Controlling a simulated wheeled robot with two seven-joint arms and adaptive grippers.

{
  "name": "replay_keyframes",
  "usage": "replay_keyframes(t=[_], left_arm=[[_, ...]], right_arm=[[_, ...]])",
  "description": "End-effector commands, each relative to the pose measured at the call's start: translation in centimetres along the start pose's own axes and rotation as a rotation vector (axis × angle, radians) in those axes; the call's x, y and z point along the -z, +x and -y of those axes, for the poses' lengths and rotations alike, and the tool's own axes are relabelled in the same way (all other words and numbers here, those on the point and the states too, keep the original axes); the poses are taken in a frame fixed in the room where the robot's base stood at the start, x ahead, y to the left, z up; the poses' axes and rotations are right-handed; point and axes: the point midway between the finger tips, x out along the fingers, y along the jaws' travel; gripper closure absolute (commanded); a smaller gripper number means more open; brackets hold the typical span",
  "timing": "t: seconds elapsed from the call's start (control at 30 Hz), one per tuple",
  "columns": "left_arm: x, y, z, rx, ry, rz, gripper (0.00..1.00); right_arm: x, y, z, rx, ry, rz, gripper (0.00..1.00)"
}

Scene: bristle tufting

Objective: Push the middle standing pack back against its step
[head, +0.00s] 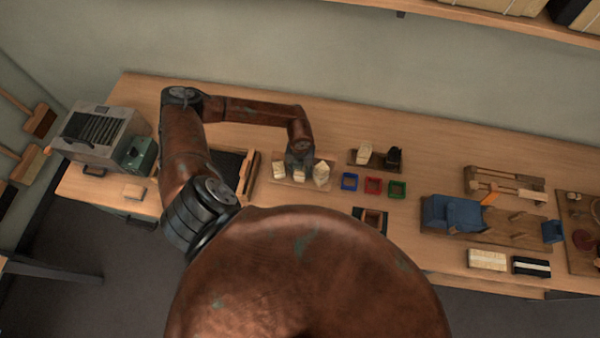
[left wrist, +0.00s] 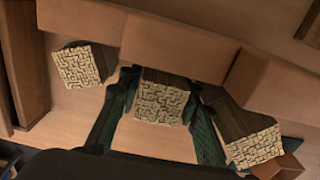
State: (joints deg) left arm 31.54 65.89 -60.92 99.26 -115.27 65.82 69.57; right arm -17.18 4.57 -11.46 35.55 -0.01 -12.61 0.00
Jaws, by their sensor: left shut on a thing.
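Three standing packs with pale, patterned tops are in a row on a wooden board (head: 299,185). The middle pack (left wrist: 162,100) is between the fingers of my left gripper (left wrist: 160,112), which is shut on it. In the head view the gripper (head: 299,167) covers part of this pack. The left pack (left wrist: 80,67) stands apart, and the right pack (left wrist: 250,140) is turned at an angle. Behind the middle pack is a brown step (left wrist: 175,45); I cannot tell whether they touch. My right gripper is not in view.
Blue (head: 349,182), red (head: 373,186) and green (head: 397,189) small trays lie to the right. Behind them a small board holds a pale block (head: 364,153) and a black block (head: 393,157). A dark tray (head: 228,168) lies to the left.

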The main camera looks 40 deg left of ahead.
Motion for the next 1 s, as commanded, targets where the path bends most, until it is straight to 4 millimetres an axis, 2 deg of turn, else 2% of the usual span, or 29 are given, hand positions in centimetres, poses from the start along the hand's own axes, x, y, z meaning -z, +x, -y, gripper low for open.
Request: replay_keyframes(t=[0.4, 0.43, 0.7, 1.0], left_arm=[[-0.85, -0.08, -0.21, 0.003, -0.003, 0.004, 0.94], [-0.87, -0.09, -0.23, 0.003, -0.003, 0.004, 0.68], [-0.75, -0.06, -0.33, 0.002, -0.005, 0.002, 0.49], [-0.69, -0.12, -0.27, 0.001, -0.003, 0.000, 0.48]], right_arm=[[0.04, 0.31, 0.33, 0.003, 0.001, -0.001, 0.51], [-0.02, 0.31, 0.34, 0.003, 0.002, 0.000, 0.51], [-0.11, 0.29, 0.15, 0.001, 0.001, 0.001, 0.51], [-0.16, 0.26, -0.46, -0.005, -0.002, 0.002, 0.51]])
